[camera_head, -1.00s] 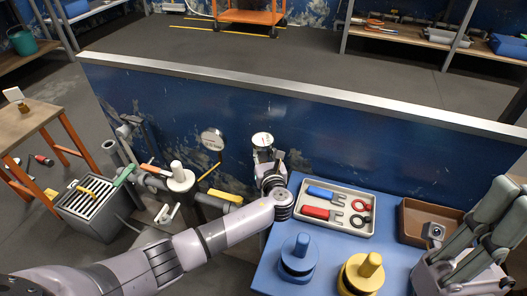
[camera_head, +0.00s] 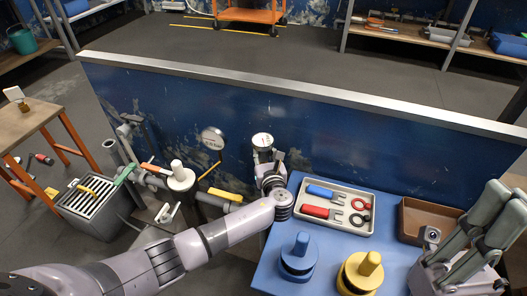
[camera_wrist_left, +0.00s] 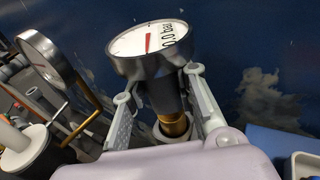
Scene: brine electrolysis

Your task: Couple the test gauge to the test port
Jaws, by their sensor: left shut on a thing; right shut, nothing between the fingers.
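The test gauge (camera_head: 262,141) has a round white dial, a dark body and a brass lower end. It also shows in the left wrist view (camera_wrist_left: 150,45), its dial reading 0.0 bar. My left gripper (camera_head: 267,164) is shut on the gauge's body, holding it nearly upright in front of the blue wall. In the left wrist view a pale ring surrounds the brass end; I cannot tell whether that is the test port or whether they touch. My right gripper (camera_head: 509,196) is shut and empty at the right edge.
A second gauge (camera_head: 212,138) stands left of the held one, near pipework with a white-topped fitting (camera_head: 180,180). The blue table (camera_head: 335,252) bears a tool tray (camera_head: 350,228), a blue and a yellow knobbed piece and a brown bin (camera_head: 411,219). A grated grey box (camera_head: 98,222) stands left.

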